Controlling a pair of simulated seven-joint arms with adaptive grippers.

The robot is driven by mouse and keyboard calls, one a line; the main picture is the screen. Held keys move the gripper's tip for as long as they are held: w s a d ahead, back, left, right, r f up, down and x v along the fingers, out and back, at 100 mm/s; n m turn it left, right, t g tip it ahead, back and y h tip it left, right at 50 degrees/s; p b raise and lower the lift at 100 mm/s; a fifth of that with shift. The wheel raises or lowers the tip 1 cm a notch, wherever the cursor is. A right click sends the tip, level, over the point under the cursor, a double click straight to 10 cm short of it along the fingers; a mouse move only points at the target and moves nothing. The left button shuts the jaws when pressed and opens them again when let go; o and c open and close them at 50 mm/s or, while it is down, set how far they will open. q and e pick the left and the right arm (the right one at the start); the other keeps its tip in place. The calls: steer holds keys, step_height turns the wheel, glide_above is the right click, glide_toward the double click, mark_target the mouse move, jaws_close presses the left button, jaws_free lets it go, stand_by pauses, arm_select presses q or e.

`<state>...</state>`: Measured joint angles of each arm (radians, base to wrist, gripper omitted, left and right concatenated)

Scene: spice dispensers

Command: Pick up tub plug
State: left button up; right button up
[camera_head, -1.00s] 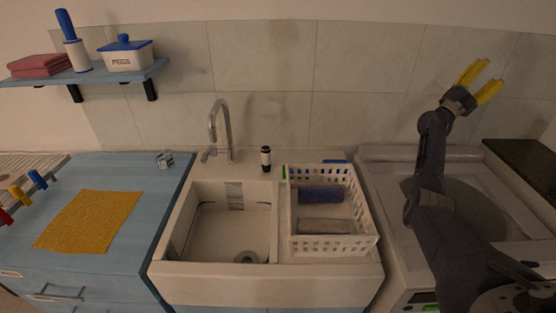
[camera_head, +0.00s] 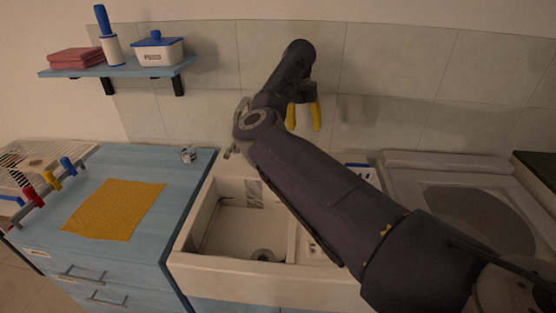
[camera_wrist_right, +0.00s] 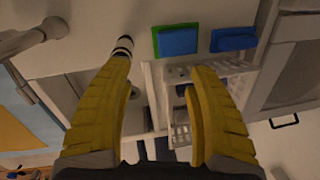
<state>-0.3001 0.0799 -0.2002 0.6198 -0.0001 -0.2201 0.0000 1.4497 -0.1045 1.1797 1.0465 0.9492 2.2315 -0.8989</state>
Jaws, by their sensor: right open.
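A grey round piece (camera_head: 263,255) lies at the bottom of the white sink (camera_head: 186,262). I cannot tell whether it is the tub plug or the drain fitting. My right gripper (camera_head: 303,117) has yellow fingers, open and empty, above the back of the sink by the tiled wall. In the wrist view its fingers (camera_wrist_right: 161,65) are spread, with a dark, white-banded bottle (camera_wrist_right: 123,46) near the left fingertip; whether they touch is unclear. My right arm hides the tap's upper part, the bottle and most of the crate in the head view. My left gripper is not in view.
A white slotted crate (camera_wrist_right: 237,82) stands beside the sink. Green and blue sponges (camera_wrist_right: 177,40) lie behind it. A yellow cloth (camera_head: 114,209) and a small shiny item (camera_head: 189,154) lie on the blue counter (camera_head: 178,185). A shelf (camera_head: 120,67) hangs at upper left.

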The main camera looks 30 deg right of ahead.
steer(key=w+a+y, duration=0.1)
steer(key=w+a, duration=0.1)
steer(key=a, duration=0.4)
steer(key=shift+t, duration=0.4)
steer(key=f, duration=0.9)
steer(key=shift+w+d+f, duration=0.2)
steer(key=shift+f, duration=0.1)
steer(key=shift+w+d+f, duration=0.1)
steer(key=shift+d+f, duration=0.1)
steer(key=shift+f, duration=1.45)
steer(key=shift+w+d+f, duration=0.1)
steer(key=shift+d+f, duration=0.05)
steer(key=shift+f, duration=1.5)
steer(key=shift+c, duration=0.5)
jaws_close()
